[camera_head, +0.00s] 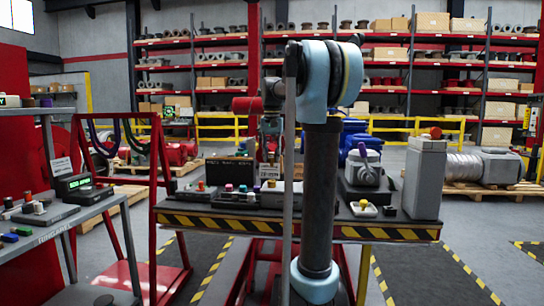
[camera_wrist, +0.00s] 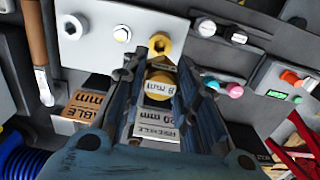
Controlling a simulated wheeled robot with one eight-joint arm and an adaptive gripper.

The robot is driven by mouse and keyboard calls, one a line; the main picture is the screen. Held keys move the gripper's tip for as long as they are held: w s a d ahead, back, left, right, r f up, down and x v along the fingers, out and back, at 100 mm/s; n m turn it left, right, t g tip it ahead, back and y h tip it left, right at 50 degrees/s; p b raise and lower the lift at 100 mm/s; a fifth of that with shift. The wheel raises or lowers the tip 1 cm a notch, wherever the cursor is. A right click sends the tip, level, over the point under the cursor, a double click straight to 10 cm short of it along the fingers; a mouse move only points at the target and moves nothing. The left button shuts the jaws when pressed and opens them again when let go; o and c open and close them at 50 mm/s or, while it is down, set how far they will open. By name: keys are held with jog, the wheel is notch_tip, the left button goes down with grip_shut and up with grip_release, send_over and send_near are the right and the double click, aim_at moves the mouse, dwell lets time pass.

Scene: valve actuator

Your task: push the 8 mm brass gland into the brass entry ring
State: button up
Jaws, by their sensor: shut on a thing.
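In the wrist view the brass gland (camera_wrist: 160,86), marked "8 mm", sits between the two dark blue fingers of my gripper (camera_wrist: 158,68), which is shut on it. The brass entry ring (camera_wrist: 160,43) is on a light plate (camera_wrist: 98,18), just beyond the fingertips. The gland appears in line below the ring in the picture; I cannot tell whether they touch. A silver hex fitting (camera_wrist: 72,27) and a small white one (camera_wrist: 122,33) share the plate, to the left of the ring.
A wooden-handled tool (camera_wrist: 36,50) and a blue coil (camera_wrist: 28,158) lie at the left.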

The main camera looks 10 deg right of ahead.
jog(key=shift+f, duration=2.4)
jog(key=shift+s+f, duration=0.1)
jog(key=shift+f, duration=1.4)
jog(key=o, duration=1.1)
notch_tip(320, 180, up, 12)
jog(key=shift+f, duration=0.1)
